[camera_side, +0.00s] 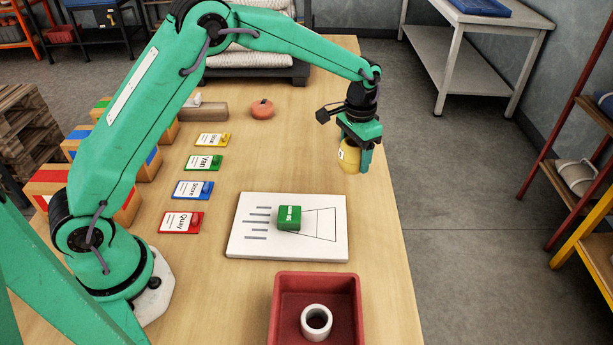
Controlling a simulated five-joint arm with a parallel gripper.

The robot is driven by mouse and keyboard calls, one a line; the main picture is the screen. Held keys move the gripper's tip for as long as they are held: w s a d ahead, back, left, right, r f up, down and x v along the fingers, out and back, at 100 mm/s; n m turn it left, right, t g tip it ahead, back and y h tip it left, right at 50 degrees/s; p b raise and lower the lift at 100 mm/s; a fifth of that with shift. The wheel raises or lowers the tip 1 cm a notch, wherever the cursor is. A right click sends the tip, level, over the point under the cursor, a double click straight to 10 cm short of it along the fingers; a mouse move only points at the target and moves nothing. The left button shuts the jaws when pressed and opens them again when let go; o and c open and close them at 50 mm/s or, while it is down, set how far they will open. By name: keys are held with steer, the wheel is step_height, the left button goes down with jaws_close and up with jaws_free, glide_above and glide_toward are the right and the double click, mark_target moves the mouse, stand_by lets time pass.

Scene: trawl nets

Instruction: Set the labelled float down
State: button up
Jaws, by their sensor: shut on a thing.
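A yellow float (351,157) with a small white label is held in my gripper (362,158). The gripper is shut on it and points down near the table's right edge, beyond the white board. The float appears to be above the wooden table (270,165); the exact gap below it is hard to tell. Part of the float is hidden by the gripper finger. An orange-pink round float (262,109) lies on the table farther back.
A white board (259,238) with printed lines carries a green block (289,218). A red tray (288,283) holding a white ring (316,322) stands in front. Yellow (212,140), green (203,162), blue (193,189) and red (181,222) cards lie left. Mid-table is clear.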

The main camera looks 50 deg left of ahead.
mark_target(352, 164)
steer(key=shift+w+a+f, duration=0.55)
steer(key=shift+w+a, duration=0.05)
steer(key=shift+a, duration=0.1)
steer(key=shift+f, duration=2)
steer(key=shift+f, duration=0.1)
steer(key=o, duration=1)
step_height(352, 164, up, 12)
